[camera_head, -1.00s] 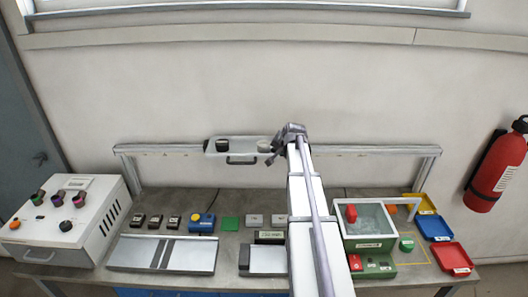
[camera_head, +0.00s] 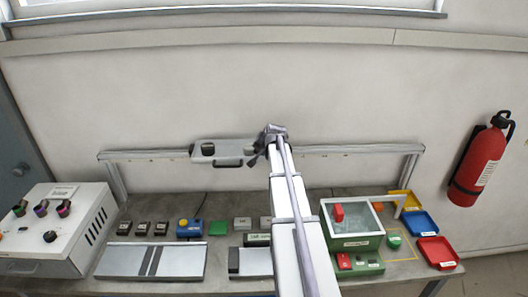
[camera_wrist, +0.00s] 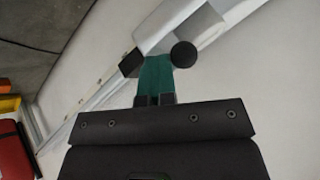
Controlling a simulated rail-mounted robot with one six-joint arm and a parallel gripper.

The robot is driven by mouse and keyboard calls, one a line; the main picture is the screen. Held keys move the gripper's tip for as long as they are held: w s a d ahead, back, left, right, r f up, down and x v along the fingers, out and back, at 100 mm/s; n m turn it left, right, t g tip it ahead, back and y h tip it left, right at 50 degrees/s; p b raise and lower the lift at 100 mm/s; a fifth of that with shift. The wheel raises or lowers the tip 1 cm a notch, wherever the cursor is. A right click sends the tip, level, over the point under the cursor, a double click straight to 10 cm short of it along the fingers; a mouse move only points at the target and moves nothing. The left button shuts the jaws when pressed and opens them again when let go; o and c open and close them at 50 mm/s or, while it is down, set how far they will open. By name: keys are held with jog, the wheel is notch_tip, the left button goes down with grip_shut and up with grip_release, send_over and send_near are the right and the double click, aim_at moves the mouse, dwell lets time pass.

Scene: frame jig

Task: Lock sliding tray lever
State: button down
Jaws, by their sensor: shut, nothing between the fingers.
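The sliding tray (camera_head: 222,152) is a pale grey piece on the back rail, with a dark handle under its front edge and a dark round part at its left. My gripper (camera_head: 259,156) is at the tray's right end and hides part of it. In the wrist view my shut teal fingers (camera_wrist: 155,75) reach up to a pale metal body (camera_wrist: 180,25). A round black knob (camera_wrist: 183,53) is just right of the fingertips, and a black block (camera_wrist: 131,63) is just left. I cannot tell whether they touch the fingers, or which is the lever.
A control box (camera_head: 60,225) stands at the left. A green-framed bin (camera_head: 352,222) and coloured trays, one red (camera_head: 437,252), are at the right. A fire extinguisher (camera_head: 482,160) hangs on the right wall.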

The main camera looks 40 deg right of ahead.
jog(key=s+a+r+p, duration=0.2)
jog(key=s+r+p, duration=0.5)
jog(key=s, duration=0.2)
jog(key=shift+s+a, duration=0.25)
jog(key=shift+a, duration=0.05)
